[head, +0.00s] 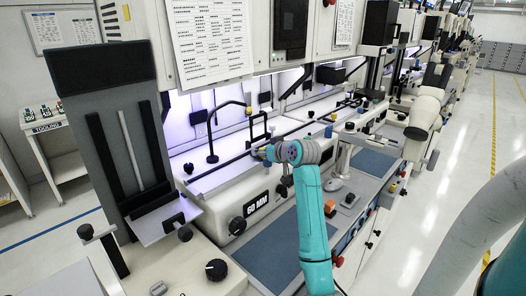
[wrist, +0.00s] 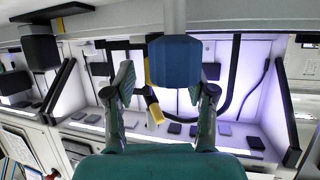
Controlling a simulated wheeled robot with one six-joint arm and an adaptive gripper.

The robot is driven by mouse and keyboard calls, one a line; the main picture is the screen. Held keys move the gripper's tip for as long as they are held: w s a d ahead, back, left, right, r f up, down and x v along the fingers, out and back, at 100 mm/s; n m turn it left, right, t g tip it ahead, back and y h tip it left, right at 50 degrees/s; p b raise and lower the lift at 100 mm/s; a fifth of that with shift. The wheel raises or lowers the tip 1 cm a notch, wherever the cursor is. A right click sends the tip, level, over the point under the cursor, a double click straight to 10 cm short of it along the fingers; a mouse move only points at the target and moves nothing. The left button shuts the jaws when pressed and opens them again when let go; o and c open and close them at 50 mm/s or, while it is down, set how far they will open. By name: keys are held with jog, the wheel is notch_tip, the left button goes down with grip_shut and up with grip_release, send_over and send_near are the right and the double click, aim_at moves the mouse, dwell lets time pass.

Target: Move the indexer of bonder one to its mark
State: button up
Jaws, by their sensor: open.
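My gripper (head: 264,153), at the end of my teal arm, reaches into the lit work bay of the nearest bonder, above the "60 MM" label. In the wrist view my gripper (wrist: 163,92) is open, with one finger on each side of a blue faceted knob (wrist: 175,62) on a pale post. No finger clearly touches the knob. In the head view my gripper largely hides this spot, and no mark can be made out.
A dark rail (head: 225,163) and a black curved stand (head: 212,140) are in the bay. A dark upright slide unit (head: 125,140) stands at left. An orange block (head: 331,208) lies on the bench. More bonders line the right; the aisle floor (head: 455,170) is clear.

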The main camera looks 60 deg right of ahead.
jog(key=shift+w+d+f, duration=0.1)
jog(key=shift+w, duration=0.2)
grip_shut()
jog(key=shift+a, duration=0.2)
jog(key=w+a, duration=0.1)
jog(key=a, duration=0.7)
jog(key=w+a, duration=0.2)
jog(key=a, duration=0.6)
jog(key=w+a, duration=0.1)
jog(key=a, duration=0.7)
jog(key=shift+w, duration=0.3)
grip_release()
jog(key=shift+a, duration=0.1)
